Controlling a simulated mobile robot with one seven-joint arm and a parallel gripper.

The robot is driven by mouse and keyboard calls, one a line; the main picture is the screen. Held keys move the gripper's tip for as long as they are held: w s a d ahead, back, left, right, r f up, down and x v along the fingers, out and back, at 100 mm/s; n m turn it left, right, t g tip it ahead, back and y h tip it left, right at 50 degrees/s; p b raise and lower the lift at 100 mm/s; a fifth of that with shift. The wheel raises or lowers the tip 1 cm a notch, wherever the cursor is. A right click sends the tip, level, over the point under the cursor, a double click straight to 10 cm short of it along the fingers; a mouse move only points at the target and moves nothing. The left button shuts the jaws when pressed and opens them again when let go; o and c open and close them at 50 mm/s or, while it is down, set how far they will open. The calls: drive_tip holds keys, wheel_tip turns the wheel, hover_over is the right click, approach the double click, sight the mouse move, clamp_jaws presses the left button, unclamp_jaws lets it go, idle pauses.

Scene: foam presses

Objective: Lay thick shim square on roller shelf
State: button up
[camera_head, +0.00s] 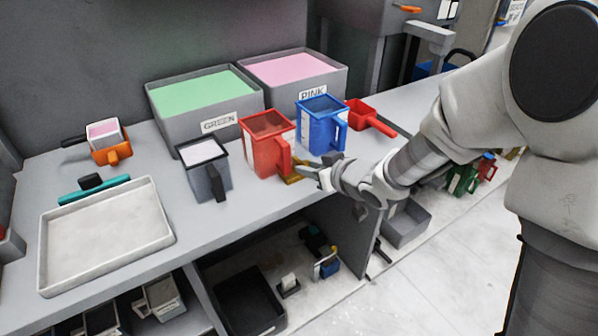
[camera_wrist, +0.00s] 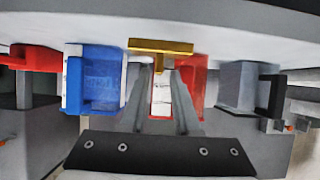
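No thing is clearly recognizable as the thick shim square, and I cannot tell which surface is the roller shelf. A yellow T-shaped piece (camera_head: 292,179) lies at the bench's front edge beside the red jug (camera_head: 265,143). In the wrist view the yellow piece (camera_wrist: 160,46) has its bar beyond my fingertips and its short stem pointing toward the gap between them. My gripper (camera_head: 314,173) is just right of this piece. In the wrist view my gripper (camera_wrist: 163,72) has its fingers apart, with the red jug and its white scale visible between them.
A blue jug (camera_head: 321,125) and grey jug (camera_head: 205,169) flank the red one. Green (camera_head: 205,100) and pink (camera_head: 296,70) bins stand behind. A pale tray (camera_head: 105,236) is at left. Below the bench are a black bin (camera_head: 250,302) and small items.

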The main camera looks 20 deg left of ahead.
sight(303, 164)
drive_tip(key=b+x, duration=0.1)
drive_tip(key=x, duration=0.3)
drive_tip(key=shift+w+a, duration=0.15)
drive_tip(key=shift+w, duration=0.1)
clamp_jaws()
drive_tip(key=shift+r, duration=0.1)
idle(1.0)
